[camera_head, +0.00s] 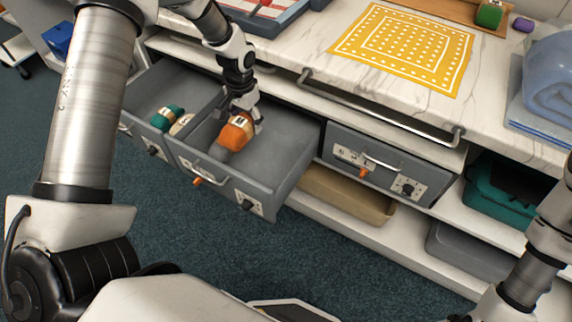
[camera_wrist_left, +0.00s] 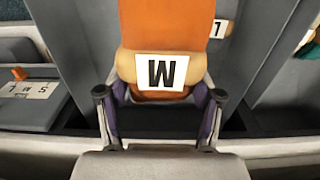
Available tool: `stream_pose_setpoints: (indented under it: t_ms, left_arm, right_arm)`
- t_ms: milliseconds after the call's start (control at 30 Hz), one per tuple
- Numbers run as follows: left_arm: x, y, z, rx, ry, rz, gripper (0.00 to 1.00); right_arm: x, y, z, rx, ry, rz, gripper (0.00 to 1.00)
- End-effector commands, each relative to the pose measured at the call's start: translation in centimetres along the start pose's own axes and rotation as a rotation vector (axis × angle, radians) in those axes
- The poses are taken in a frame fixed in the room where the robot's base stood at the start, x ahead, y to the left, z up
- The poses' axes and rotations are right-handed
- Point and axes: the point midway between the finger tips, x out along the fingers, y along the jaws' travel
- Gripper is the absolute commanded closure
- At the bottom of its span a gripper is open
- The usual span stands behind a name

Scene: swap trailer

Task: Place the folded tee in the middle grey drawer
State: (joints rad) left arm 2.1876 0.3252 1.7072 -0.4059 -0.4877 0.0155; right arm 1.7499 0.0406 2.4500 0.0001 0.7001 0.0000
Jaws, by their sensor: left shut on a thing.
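The folded tee (camera_head: 233,134) is an orange roll with a tan band and a white label marked M. In the left wrist view the tee (camera_wrist_left: 165,35) sits between my left gripper's fingers (camera_wrist_left: 160,98). My left gripper (camera_head: 243,116) is shut on it, inside the outline of the open middle grey drawer (camera_head: 285,148). I cannot tell whether the tee touches the drawer floor. My right gripper is outside the views; only part of my right arm shows at the lower right.
The right grey drawer (camera_head: 376,165) is closed. A metal rail (camera_head: 380,108) runs along the counter edge above. A yellow patterned cloth (camera_head: 405,48) lies on the counter.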

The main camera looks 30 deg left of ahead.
Motion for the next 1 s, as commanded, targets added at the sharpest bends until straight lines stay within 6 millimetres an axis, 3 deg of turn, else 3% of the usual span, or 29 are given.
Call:
stream_pose_setpoints:
  t_ms: [167,400,500,633,800,1000]
  left_arm:
    - [3.3,0.0,0.2,-0.001,-0.005,0.0,0.74]
    - [11.0,0.0,0.1,0.001,-0.004,-0.001,0.74]
    - [13.1,0.0,0.1,0.0,-0.003,0.0,0.74]
    - [14.0,0.0,-0.6,-0.001,0.001,-0.002,0.74]
    - [14.0,0.0,-4.0,0.0,0.003,-0.002,0.74]
    - [14.9,0.0,-4.0,0.0,0.0,0.001,0.74]
  right_arm:
    - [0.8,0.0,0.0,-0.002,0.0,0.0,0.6]
    - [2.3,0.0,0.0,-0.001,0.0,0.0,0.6]
    - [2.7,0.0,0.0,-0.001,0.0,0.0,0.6]
    - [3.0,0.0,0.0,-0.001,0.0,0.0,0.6]
    - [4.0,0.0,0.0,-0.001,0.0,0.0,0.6]
    - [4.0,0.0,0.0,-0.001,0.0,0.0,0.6]
